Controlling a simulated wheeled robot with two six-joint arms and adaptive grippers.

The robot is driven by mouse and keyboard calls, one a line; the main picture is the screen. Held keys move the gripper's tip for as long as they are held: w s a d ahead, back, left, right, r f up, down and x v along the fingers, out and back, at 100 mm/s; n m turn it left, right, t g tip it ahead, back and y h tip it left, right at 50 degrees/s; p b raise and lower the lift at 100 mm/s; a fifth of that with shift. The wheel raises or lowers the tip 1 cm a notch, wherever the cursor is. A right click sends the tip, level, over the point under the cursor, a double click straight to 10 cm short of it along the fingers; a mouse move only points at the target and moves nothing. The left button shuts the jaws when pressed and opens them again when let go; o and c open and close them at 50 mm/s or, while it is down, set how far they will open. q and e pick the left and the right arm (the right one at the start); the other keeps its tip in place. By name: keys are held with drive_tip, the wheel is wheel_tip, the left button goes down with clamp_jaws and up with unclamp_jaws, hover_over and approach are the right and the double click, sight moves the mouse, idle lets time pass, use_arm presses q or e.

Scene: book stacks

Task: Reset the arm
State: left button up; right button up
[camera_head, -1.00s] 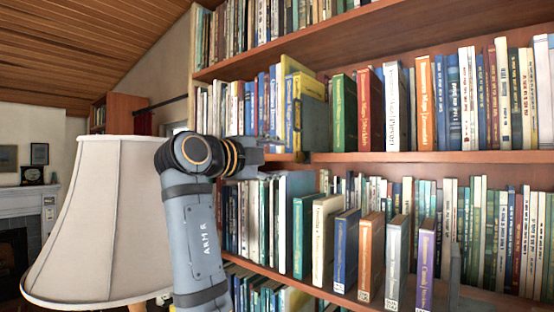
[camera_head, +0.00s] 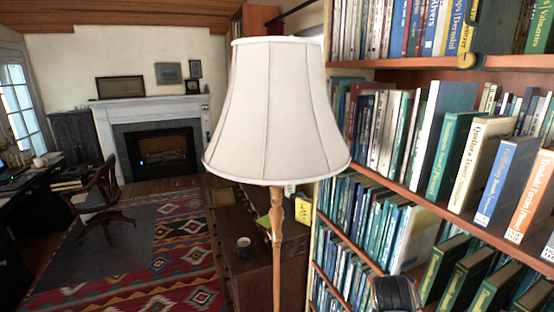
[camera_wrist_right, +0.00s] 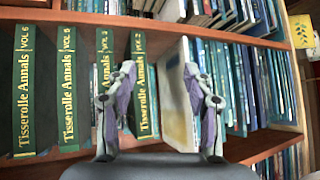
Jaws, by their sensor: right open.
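My right gripper (camera_wrist_right: 160,78) is open in the right wrist view, its two fingers spread in front of a bookshelf. Nothing is clearly held between them. A pale-covered book (camera_wrist_right: 178,105) and a green "Tisserolle Annals" volume (camera_wrist_right: 143,95) show behind the gap; I cannot tell how far behind. In the head view only a dark rounded part of my arm (camera_head: 393,293) shows at the bottom edge, in front of the lower shelves. The right gripper is out of the head view. My left gripper is not in view.
The bookcase (camera_head: 420,202) with full shelves fills the right side. A floor lamp with a white shade (camera_head: 277,110) stands close to its left end. The rug is largely clear.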

drive_tip(key=s+a+f+n+g+y, duration=0.1)
drive_tip(key=s+a+f+n+y, duration=0.2)
drive_tip(key=s, duration=0.4)
drive_tip(key=s+a+f+n+g+y, duration=0.1)
drive_tip(key=s+a+f+n, duration=0.1)
drive_tip(key=s+f+n, duration=0.35)
drive_tip(key=s+a+f+n+g+y, duration=0.1)
drive_tip(key=s+a+f+n, duration=0.3)
drive_tip(key=s, duration=0.6)
drive_tip(key=s+d+f+m+g+b, duration=0.1)
drive_tip(key=f+b, duration=0.1)
drive_tip(key=f, duration=1)
drive_tip(key=s+d+f+b, duration=0.1)
drive_tip(key=d+f+b, duration=0.1)
drive_tip(key=f, duration=1)
drive_tip(key=s+d+f+m+g+b, duration=0.1)
drive_tip(key=f+b, duration=0.1)
drive_tip(key=f, duration=0.9)
drive_tip(key=s+d+f+b, duration=0.1)
drive_tip(key=s+f+b, duration=0.2)
drive_tip(key=s+f, duration=1.4)
drive_tip(key=shift+s+f+g+y, duration=0.3)
drive_tip(key=shift+f, duration=0.1)
